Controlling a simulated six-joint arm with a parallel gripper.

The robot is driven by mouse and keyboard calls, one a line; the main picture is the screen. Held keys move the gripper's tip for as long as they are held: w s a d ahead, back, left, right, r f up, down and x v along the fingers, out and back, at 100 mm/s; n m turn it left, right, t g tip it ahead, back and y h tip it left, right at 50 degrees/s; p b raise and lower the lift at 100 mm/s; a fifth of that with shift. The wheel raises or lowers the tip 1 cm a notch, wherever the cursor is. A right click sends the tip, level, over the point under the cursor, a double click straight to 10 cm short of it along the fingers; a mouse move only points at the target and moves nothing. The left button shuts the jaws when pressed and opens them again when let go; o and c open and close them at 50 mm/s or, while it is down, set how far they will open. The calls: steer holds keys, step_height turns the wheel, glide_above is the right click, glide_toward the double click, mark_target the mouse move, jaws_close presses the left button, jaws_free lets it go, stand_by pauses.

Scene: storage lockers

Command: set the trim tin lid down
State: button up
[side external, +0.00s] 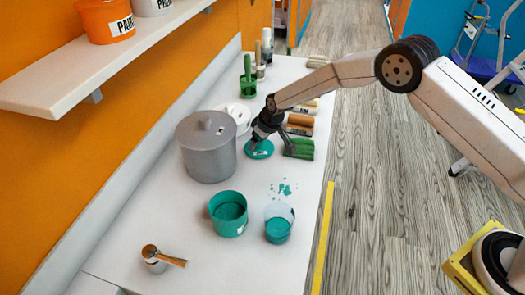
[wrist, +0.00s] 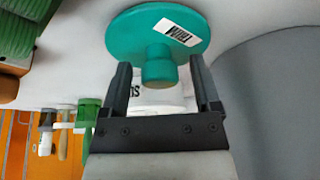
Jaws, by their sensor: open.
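The trim tin lid is a round teal disc with a knob and a white TRIM label. It lies on the white counter in the side external view (side external: 262,153), right of the grey pot, and fills the upper middle of the wrist view (wrist: 185,22). My gripper (side external: 262,137) is above it, tilted. In the wrist view my gripper (wrist: 161,75) has its two fingers apart, with the lid's knob between them and a gap on each side. The gripper partly hides the lid in the side view. An open teal tin (side external: 222,226) stands nearer the camera.
A large lidded grey pot (side external: 207,155) stands close left of my gripper. Green rollers (side external: 299,149) lie close on the right. A clear teal-filled cup (side external: 278,231) and teal splashes (side external: 284,188) are in front.

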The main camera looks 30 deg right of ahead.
steer(key=v, duration=1.2)
steer(key=shift+s+d, duration=0.15)
stand_by(0.7)
steer(key=s+d+r+m, duration=0.1)
steer(key=s+d, duration=0.3)
steer(key=s, duration=0.6)
steer(key=s+d+r+m+g+h, duration=0.1)
steer(key=s+d, duration=0.3)
steer(key=s, duration=0.5)
steer(key=s+d+r+m, duration=0.1)
steer(key=s+d, duration=0.3)
steer(key=s, duration=0.6)
steer(key=shift+s+m+h, duration=0.3)
steer(key=shift+s+m, duration=0.05)
steer(key=shift+m, duration=0.45)
